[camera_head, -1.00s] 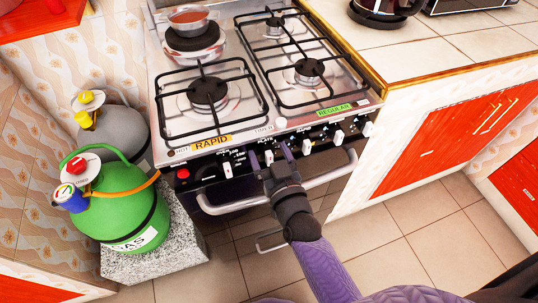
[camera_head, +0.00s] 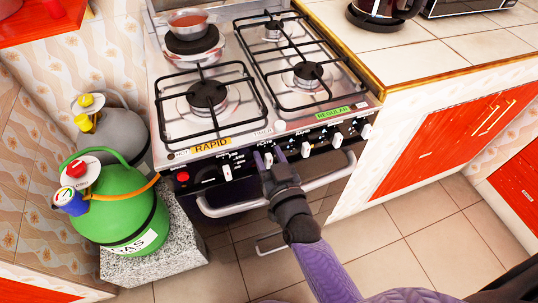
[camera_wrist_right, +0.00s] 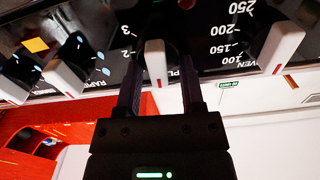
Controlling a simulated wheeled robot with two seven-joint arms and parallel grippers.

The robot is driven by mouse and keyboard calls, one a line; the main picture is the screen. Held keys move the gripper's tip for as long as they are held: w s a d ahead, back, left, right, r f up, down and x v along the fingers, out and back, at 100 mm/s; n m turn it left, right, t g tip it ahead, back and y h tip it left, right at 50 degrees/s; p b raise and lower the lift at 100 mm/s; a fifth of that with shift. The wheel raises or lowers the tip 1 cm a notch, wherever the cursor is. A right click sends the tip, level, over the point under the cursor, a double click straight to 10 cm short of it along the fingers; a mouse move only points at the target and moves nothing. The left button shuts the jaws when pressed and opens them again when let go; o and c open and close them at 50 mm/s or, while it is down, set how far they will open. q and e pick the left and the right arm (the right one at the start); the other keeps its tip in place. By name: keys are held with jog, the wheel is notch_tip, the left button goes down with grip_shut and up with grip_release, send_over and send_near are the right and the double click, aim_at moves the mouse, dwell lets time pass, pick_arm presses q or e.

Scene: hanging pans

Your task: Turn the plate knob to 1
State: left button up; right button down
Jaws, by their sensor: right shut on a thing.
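The plate knob (camera_head: 268,159) is a white knob in the row on the black front panel of the stove. In the right wrist view the knob (camera_wrist_right: 155,62) shows as a white bar with a red mark, upright in the picture. Part of a label starting "PL" is beside it, and the digits 2 and 3 are printed to its left. My right gripper (camera_head: 270,157) is shut on this knob, with one dark finger on each side; the gripper (camera_wrist_right: 160,85) also shows so in the right wrist view. My left gripper is not in view.
Other white knobs, such as one on the left (camera_head: 227,171) and one on the right (camera_head: 306,150), sit close beside my gripper. The oven handle (camera_head: 315,182) runs just below. A green gas bottle (camera_head: 120,205) stands left of the stove (camera_head: 160,125).

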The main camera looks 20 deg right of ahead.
jog(key=shift+d+m+p, duration=0.15)
jog(key=shift+m+p, duration=0.25)
jog(key=shift+m, duration=0.6)
jog(key=shift+d+m, duration=0.1)
jog(key=shift+m, duration=0.7)
jog(key=shift+d+f+m+p, duration=0.15)
jog(key=shift+m+p, duration=0.15)
jog(key=shift+m, duration=1.8)
jog(key=shift+f, duration=0.1)
jog(key=shift+c, duration=1.1)
grip_release()
